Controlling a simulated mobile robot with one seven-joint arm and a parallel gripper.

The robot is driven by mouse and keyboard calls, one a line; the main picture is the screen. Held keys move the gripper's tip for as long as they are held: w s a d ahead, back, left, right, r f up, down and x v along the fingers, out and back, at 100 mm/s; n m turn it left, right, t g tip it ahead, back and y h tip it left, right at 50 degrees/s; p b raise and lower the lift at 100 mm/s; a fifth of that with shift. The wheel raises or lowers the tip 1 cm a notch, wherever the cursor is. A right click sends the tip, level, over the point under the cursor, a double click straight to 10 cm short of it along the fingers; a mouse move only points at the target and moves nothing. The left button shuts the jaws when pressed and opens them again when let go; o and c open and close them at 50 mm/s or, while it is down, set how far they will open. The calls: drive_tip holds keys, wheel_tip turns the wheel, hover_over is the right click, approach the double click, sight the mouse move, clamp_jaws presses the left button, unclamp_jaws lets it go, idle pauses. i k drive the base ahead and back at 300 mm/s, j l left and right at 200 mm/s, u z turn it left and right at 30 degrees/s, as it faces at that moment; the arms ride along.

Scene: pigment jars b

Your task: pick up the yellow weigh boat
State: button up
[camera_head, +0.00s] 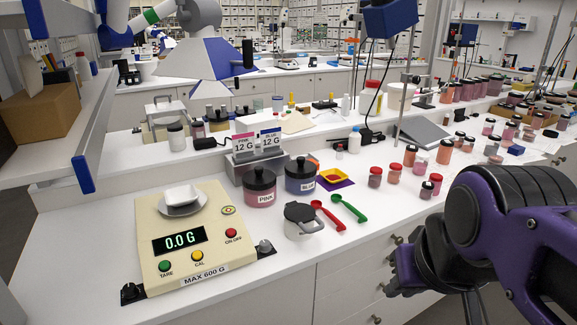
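The yellow weigh boat (336,175) is a small square dish with an orange-red inside edge. It sits on a dark purple mat (335,185) on the white bench, right of the blue-labelled jar. My gripper (393,272) is at the lower right, in front of the bench drawers, well to the right of and nearer than the weigh boat. It is dark purple and seen from the side. Its fingers are partly hidden, and I cannot tell whether they are apart.
A cream scale (185,262) reading 0.0 g bears a white dish. Pink (260,187) and blue (301,176) jars and a lidded white pot (301,222) stand left of the boat. Red (327,214) and green (348,208) scoops lie in front. Red-lidded jars (375,177) stand right.

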sight(334, 175)
drive_tip(key=i+l+u, duration=0.1)
drive_tip(key=l, duration=0.25)
drive_tip(key=i+l, duration=0.3)
drive_tip(key=i+l+u, duration=0.15)
drive_tip(key=l, duration=0.25)
drive_tip(key=i+l+u, duration=0.1)
drive_tip(key=i+l, duration=0.15)
drive_tip(key=l, duration=0.15)
